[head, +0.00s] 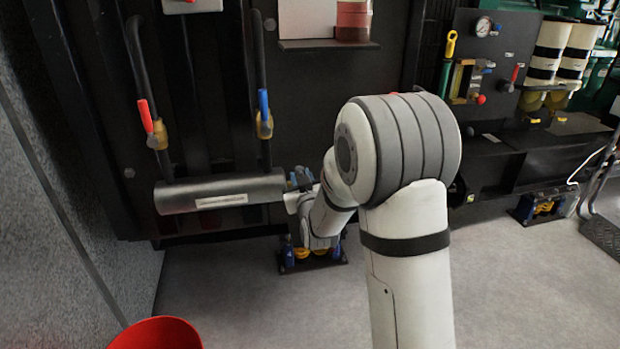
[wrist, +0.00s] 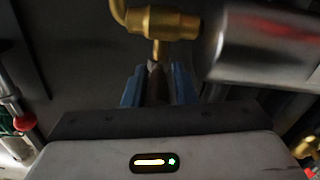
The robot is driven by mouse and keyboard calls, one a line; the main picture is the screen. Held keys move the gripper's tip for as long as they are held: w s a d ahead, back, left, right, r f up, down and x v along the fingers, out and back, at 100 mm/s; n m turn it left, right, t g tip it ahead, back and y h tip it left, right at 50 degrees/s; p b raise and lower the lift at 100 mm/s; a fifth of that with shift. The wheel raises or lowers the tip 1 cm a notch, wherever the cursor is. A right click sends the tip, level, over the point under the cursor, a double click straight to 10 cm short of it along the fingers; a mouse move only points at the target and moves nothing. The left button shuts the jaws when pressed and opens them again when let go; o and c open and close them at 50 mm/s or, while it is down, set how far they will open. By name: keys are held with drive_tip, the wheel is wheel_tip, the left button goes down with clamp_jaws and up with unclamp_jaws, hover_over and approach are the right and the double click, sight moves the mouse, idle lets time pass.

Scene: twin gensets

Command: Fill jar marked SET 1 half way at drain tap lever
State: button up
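A brass tap (wrist: 160,22) fills the top of the wrist view, with a short stem pointing down. My gripper (wrist: 158,72) is just below this stem, its blue fingers standing apart. A narrow dark grey piece shows between the fingers; I cannot tell whether they grip it. In the head view my gripper (head: 301,178) is at the right end of a grey cylinder (head: 220,193), partly hidden by my arm. A reddish jar-like container (head: 353,20) stands on a shelf at the top. I can read no SET 1 mark on it.
The grey cylinder hangs close to my gripper's right in the wrist view (wrist: 265,42). Above it are valves with a red lever (head: 146,116) and a blue lever (head: 263,103). A red bucket (head: 157,333) is at lower left.

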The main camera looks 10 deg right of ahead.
drive_tip(key=o, duration=0.4)
drive_tip(key=shift+s, duration=0.2)
drive_tip(key=s+p, duration=0.1)
drive_tip(key=s, duration=0.6)
drive_tip(key=shift+s+d, duration=0.15)
drive_tip(key=shift+s, duration=0.15)
drive_tip(key=s+d+r+m+g+p, duration=0.15)
drive_tip(key=s+r+g+p, duration=0.45)
drive_tip(key=r+p, duration=0.7)
drive_tip(key=s+d+r+g+p, duration=0.1)
drive_tip(key=s+r+g+p, duration=0.3)
drive_tip(key=s+r+p, duration=0.4)
drive_tip(key=s+d+r+m+g+p, duration=0.1)
drive_tip(key=s+r+g+p, duration=0.4)
drive_tip(key=s, duration=1)
wheel_tip(320, 180, up, 3)
drive_tip(key=p, duration=0.3)
drive_tip(key=shift+d+h, duration=0.3)
drive_tip(key=shift+d, duration=0.1)
